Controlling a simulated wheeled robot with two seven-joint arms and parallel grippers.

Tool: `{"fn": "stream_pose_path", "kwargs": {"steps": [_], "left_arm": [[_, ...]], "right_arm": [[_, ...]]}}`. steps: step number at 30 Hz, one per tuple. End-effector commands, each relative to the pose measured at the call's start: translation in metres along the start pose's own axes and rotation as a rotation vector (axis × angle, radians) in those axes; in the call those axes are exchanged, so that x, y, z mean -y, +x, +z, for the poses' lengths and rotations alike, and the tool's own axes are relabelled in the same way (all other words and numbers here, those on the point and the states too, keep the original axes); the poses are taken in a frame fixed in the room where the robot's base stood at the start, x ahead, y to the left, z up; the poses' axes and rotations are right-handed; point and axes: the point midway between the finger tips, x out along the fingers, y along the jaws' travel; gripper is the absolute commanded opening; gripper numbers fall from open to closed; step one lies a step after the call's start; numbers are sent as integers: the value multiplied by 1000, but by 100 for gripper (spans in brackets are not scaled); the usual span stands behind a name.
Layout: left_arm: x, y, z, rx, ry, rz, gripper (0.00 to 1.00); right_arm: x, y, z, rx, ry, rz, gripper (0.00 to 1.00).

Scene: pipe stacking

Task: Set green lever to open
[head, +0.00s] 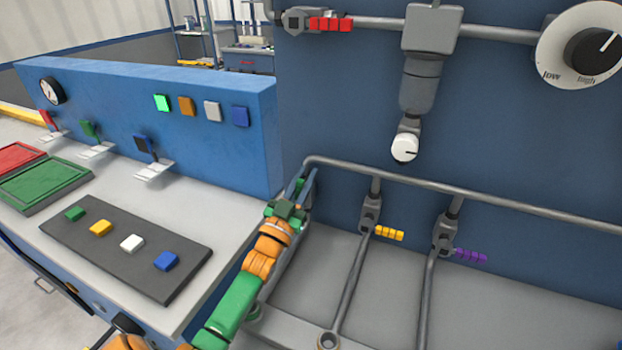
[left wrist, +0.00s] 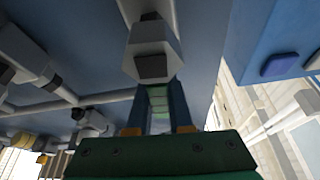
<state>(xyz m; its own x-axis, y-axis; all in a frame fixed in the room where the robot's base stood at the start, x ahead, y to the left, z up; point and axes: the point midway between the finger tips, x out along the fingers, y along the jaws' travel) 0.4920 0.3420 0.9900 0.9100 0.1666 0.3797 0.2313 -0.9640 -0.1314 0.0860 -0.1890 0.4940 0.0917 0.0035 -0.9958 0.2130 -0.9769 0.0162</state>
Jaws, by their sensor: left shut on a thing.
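The green lever (left wrist: 158,97) shows in the left wrist view as a pale green segmented handle, running from a grey valve body (left wrist: 150,45) back between my fingers. My left gripper (left wrist: 158,102) is shut on it, with one dark finger along each side. In the head view my left gripper (head: 303,182) is at the left end of the lower pipe, by the blue panel's corner. There, the fingers and wrist hide most of the lever and its valve. My right gripper is not in view.
A yellow lever (head: 389,233) and a purple lever (head: 470,256) point right on the lower pipes. A red lever (head: 331,24) is on the upper pipe (head: 490,31). A white low-high dial (head: 585,45) is at upper right. A grey bench (head: 190,200) with buttons stands left.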

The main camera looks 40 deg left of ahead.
Motion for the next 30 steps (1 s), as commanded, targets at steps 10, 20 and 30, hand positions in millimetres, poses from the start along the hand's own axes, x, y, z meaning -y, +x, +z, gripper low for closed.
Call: {"fn": "stream_pose_path", "kwargs": {"steps": [10,20,30], "left_arm": [[9,0,0,-1,-116,-49,0],[10,0,0,-1,-139,-58,0],[10,0,0,-1,-138,-57,48]], "right_arm": [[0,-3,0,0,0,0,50],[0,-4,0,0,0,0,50],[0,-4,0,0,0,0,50]]}}
